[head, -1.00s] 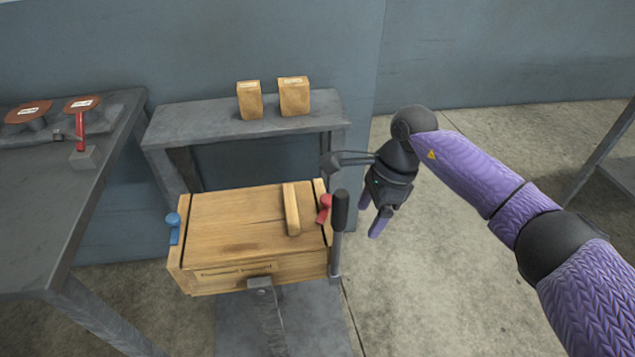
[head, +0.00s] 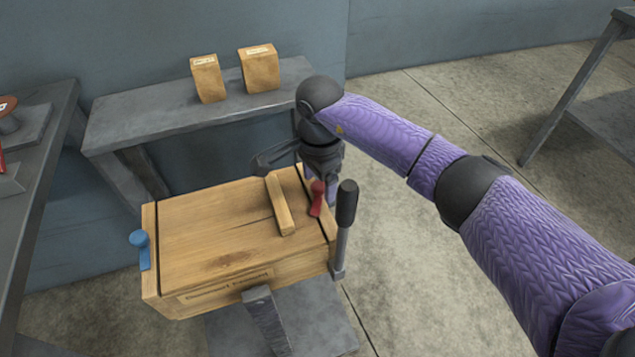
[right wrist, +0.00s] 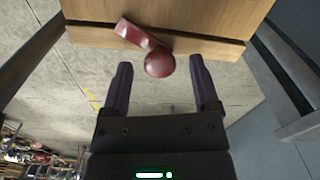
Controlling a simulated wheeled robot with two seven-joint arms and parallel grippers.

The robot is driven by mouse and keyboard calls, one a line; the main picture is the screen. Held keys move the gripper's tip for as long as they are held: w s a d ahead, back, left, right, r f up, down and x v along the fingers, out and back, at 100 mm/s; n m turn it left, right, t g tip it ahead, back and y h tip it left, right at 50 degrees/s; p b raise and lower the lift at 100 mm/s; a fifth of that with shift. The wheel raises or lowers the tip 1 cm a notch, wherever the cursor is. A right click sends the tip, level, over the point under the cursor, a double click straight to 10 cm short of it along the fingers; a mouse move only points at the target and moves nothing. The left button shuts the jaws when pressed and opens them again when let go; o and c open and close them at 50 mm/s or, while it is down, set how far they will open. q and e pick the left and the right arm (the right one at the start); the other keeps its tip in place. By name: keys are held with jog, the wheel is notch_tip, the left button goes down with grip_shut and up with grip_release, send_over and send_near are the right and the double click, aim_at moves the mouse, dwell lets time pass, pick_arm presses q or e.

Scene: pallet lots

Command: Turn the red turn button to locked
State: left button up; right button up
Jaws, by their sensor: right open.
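The red turn button (head: 317,198) is on the right end of the wooden crate (head: 215,225). In the right wrist view the red turn button (right wrist: 158,62) shows a round knob and a flat bar slanting up to the left over the crate's edge (right wrist: 200,42). My right gripper (right wrist: 162,80) is open, one finger on each side of the knob, with visible gaps; I cannot tell whether the knob is between the fingers in depth. My left gripper is out of view.
A blue turn button (head: 140,245) is on the crate's left end. An upright lever with a black grip (head: 346,205) stands close to the red button. Behind is a grey bench (head: 150,115) with two small boxes. Open floor lies to the right.

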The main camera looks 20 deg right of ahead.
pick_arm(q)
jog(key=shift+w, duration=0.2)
pick_arm(e)
jog(key=shift+f, duration=0.15)
jog(key=c, duration=0.4)
grip_shut()
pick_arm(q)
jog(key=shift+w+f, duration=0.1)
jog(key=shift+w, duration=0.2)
